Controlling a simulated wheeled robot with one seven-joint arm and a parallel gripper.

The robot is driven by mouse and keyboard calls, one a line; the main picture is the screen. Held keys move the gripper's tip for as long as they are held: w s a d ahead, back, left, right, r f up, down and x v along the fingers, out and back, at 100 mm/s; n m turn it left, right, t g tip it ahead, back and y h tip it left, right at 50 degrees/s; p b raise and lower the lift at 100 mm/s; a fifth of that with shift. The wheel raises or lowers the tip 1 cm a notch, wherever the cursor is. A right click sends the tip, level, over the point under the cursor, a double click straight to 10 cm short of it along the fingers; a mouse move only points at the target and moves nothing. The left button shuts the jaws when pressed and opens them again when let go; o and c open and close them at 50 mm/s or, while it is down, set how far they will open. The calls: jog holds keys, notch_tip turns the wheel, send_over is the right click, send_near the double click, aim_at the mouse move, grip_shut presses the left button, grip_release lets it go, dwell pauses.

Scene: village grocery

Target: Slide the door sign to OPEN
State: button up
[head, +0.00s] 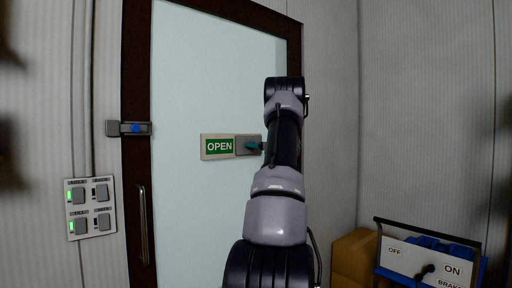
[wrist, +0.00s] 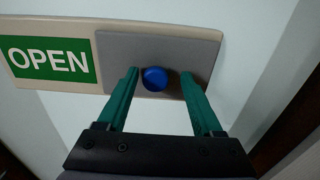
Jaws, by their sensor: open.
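The door sign (head: 203,147) is a cream board on the pale door, with a green OPEN panel showing on its left. Its grey slider plate (wrist: 115,50) covers the right part of the board and carries a round blue knob (wrist: 154,78). In the wrist view my gripper (wrist: 161,74) is open, with one teal finger on each side of the knob and gaps to both. In the head view my arm hides the sign's right end and most of the gripper; a teal finger shows in front of the plate.
The door has a dark frame, a vertical handle (head: 143,225) and a latch with a blue knob (head: 128,128) at left. A switch panel (head: 90,209) is on the left wall. Cardboard boxes (head: 354,255) and a cart with an ON/OFF brake board (head: 403,258) stand at lower right.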

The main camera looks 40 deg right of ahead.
jog(key=s, duration=1)
jog(key=shift+s, duration=0.4)
jog(key=w+a+r+n+g+y, duration=0.1)
jog(key=a+r+n+g+y, duration=0.2)
jog(key=a, duration=0.8)
jog(key=a+n+g+y, duration=0.15)
jog(key=a+n, duration=0.35)
jog(key=a, duration=0.6)
jog(key=s+a+n+g+y, duration=0.1)
jog(key=s+a+n+g, duration=0.2)
jog(key=a, duration=0.6)
jog(key=s+a+n+g+y, duration=0.1)
jog(key=s+a+n, duration=0.35)
jog(key=a, duration=0.45)
jog(key=s+a+f+n+h, duration=0.1)
jog(key=s+a+f+n, duration=0.1)
jog(key=s+a+n, duration=0.2)
jog(key=s+a+f+n+g+h, duration=0.1)
jog(key=s+a+f+n+h, duration=0.1)
jog(key=s+a+n, duration=0.2)
jog(key=s+a+f+n+g+h, duration=0.1)
jog(key=s+a+n, duration=0.3)
jog(key=s+n, duration=0.4)
jog(key=s+f, duration=0.1)
jog(key=s, duration=0.6)
jog(key=shift+a+f, duration=0.3)
